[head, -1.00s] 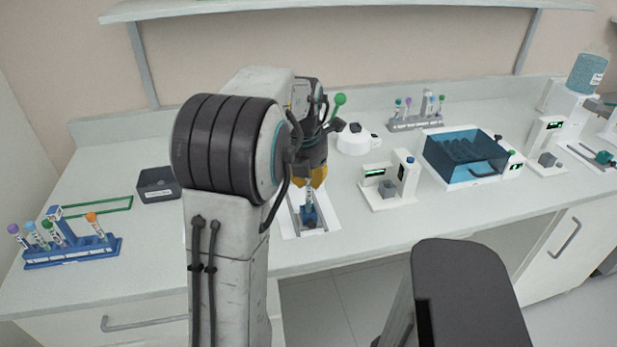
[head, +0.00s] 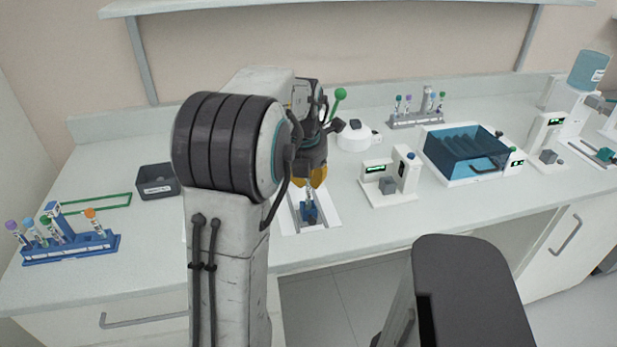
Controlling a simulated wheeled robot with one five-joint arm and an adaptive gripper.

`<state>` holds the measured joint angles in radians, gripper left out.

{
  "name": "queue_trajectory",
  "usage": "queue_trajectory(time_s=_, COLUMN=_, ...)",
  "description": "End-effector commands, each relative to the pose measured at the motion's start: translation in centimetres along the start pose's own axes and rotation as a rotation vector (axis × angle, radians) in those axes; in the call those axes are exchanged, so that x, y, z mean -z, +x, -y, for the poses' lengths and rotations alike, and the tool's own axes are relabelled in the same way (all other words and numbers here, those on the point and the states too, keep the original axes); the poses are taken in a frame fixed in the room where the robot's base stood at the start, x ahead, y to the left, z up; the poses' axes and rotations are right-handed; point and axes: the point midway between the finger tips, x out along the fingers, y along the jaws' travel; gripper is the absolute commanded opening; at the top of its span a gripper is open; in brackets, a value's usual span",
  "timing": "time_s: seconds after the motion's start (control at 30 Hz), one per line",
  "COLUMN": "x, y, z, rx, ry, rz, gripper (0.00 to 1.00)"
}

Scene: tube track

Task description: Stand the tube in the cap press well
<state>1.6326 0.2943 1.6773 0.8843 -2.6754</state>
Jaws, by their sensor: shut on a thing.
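The cap press has a white base (head: 327,222) on the bench in front of my arm, with a blue well block (head: 309,212) on it and a green-knobbed lever (head: 339,94) behind. My gripper (head: 311,186) is above the well, its yellow fingers pointing down and shut on the tube (head: 309,194). The pale tube is upright, with its lower end at the blue well. I cannot tell how deep it sits in the well. Its top is hidden by the fingers, and my arm hides part of the press.
A blue rack (head: 70,248) with several capped tubes stands at the left, near a dark bin (head: 157,182). Right of the press are a small white device (head: 389,198), a blue-lidded box (head: 465,152) and a grey tube rack (head: 416,120). The bench front between them is clear.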

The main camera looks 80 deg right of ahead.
Motion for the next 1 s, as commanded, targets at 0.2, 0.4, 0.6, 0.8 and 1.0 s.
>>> queue_trajectory(time_s=0.2, x=0.01, y=0.06, z=0.01, rx=0.0, ry=0.0, rz=0.0, gripper=0.0)
queue_trajectory(time_s=0.4, x=0.01, y=0.05, z=0.01, rx=0.0, ry=0.0, rz=0.0, gripper=0.23)
queue_trajectory(time_s=0.6, x=0.01, y=0.04, z=0.0, rx=0.0, ry=0.0, rz=0.0, gripper=0.39)
queue_trajectory(time_s=0.8, x=0.01, y=0.04, z=0.01, rx=0.0, ry=0.0, rz=0.0, gripper=0.39)
queue_trajectory(time_s=1.0, x=0.01, y=0.04, z=0.0, rx=0.0, ry=0.0, rz=0.0, gripper=0.39)
